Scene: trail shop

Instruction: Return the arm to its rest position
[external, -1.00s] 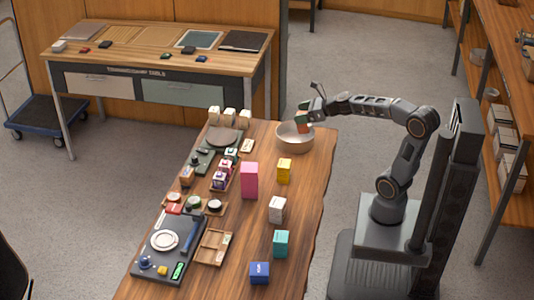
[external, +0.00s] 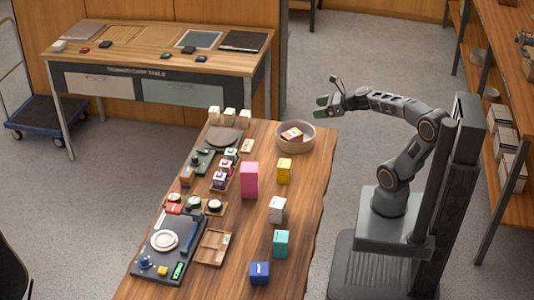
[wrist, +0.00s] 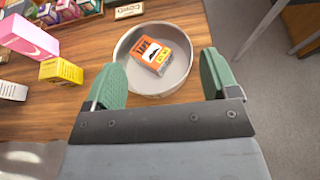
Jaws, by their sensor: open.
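My gripper (external: 327,106) is open and empty, in the air a little to the right of a round bowl (external: 307,145) at the far right end of the wooden table. In the wrist view its two green fingers (wrist: 164,78) stand wide apart with nothing between them. An orange and dark box with lettering (wrist: 150,53) lies tilted inside the bowl; it also shows in the external view (external: 292,134). My fingers are apart from the bowl and the box.
The wooden table (external: 310,215) carries a pink box (external: 249,180), a yellow box (external: 284,171), a white box (external: 277,209), a teal box (external: 281,243) and a blue box (external: 260,272). Open floor (external: 370,65) lies behind my arm. A shelf unit (external: 503,75) stands at the right.

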